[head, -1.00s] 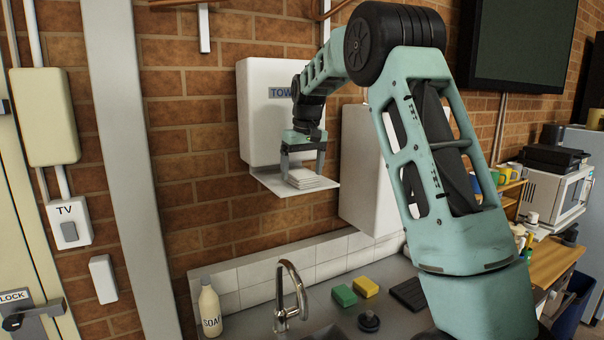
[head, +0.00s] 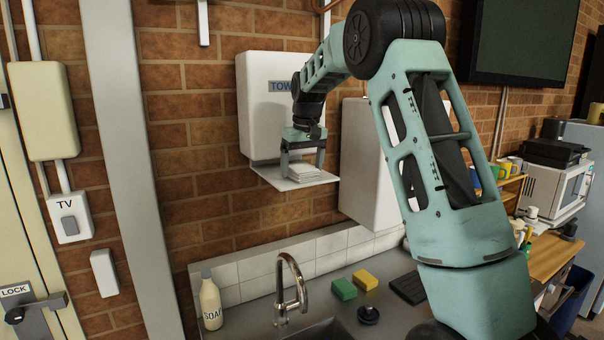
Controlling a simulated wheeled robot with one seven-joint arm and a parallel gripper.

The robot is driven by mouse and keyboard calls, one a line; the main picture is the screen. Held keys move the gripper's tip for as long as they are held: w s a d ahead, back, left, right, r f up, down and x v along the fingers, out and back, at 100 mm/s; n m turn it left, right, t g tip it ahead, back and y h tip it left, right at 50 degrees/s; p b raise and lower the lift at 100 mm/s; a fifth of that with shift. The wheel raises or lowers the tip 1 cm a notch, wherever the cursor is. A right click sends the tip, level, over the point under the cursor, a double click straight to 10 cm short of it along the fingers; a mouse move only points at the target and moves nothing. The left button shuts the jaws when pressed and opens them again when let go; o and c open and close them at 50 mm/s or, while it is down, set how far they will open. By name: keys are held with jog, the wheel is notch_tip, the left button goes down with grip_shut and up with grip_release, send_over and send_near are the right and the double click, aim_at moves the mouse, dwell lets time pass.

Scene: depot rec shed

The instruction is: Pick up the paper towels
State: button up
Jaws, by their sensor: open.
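The paper towels (head: 309,174) are a small white stack on the ledge of the white towel dispenser (head: 262,112), which hangs on the brick wall. My gripper (head: 303,167) points down at the ledge from above, with its fingers apart. One finger is at the left end of the stack and the other is at its back right. The fingers partly hide the stack, and I cannot tell whether they touch it.
A second white wall box (head: 368,165) hangs close to the right of the dispenser. Below are a tap (head: 290,290), a soap bottle (head: 210,303), a green sponge (head: 344,289) and a yellow sponge (head: 364,280).

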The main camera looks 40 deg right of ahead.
aim_at(303, 167)
jog(key=c, duration=1)
jog(key=shift+r, duration=0.1)
jog(key=shift+c, duration=0.2)
notch_tip(303, 167, up, 10)
jog(key=b, duration=0.2)
jog(key=shift+r, duration=0.15)
jog(key=shift+o, duration=1.1)
jog(key=shift+c, duration=0.8)
